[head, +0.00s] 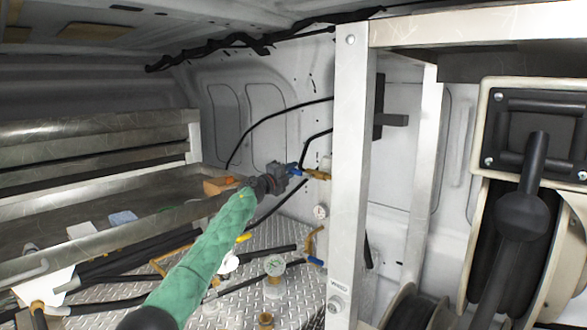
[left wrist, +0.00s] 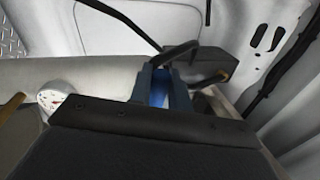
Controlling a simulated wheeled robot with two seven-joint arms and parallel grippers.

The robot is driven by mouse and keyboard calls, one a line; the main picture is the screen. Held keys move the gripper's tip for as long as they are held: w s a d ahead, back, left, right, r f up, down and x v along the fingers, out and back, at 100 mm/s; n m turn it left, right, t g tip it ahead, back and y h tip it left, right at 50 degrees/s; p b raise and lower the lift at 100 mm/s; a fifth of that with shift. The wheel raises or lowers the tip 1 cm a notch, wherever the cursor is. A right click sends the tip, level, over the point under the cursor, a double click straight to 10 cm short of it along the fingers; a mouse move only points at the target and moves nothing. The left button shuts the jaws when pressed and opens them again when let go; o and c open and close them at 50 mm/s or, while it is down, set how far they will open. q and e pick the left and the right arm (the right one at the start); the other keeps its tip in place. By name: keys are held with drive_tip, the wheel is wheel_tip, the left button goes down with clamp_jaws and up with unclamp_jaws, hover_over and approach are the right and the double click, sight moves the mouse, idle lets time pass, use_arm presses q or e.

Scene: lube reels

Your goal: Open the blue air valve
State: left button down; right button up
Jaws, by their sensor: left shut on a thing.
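The blue valve handle (head: 294,169) is at the brass fitting (head: 316,174) left of the white upright post in the head view. My left gripper (head: 289,171), at the end of the green-sleeved arm, is at this handle and shut on it. In the left wrist view, bright blue of the handle (left wrist: 157,88) shows between the two fingers of my left gripper (left wrist: 160,82). Most of the handle is hidden by the gripper, so its exact angle cannot be told.
The white post (head: 350,120) stands just right of the valve. A gauge (head: 320,212) is below it, and another gauge (head: 274,265) is over the diamond-plate floor. Black hoses (head: 262,120) run behind. A second blue-ended fitting (head: 315,261) sits lower. A reel (head: 490,240) is at right.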

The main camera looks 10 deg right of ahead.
use_arm(q)
drive_tip(key=shift+f+n+t+p, duration=0.3)
drive_tip(key=shift+f+n+p, duration=0.4)
drive_tip(key=shift+n, duration=0.4)
use_arm(e)
drive_tip(key=shift+s+d+f, duration=0.4)
drive_tip(key=shift+s+f, duration=0.1)
drive_tip(key=shift+f, duration=0.15)
drive_tip(key=shift+s+d+f, duration=0.35)
drive_tip(key=shift+s+f, duration=0.15)
drive_tip(key=shift+f, duration=0.15)
use_arm(q)
drive_tip(key=c, duration=1.4)
unclamp_jaws()
drive_tip(key=shift+w, duration=0.1)
use_arm(e)
drive_tip(key=shift+d, duration=0.15)
use_arm(q)
drive_tip(key=shift+o, duration=0.2)
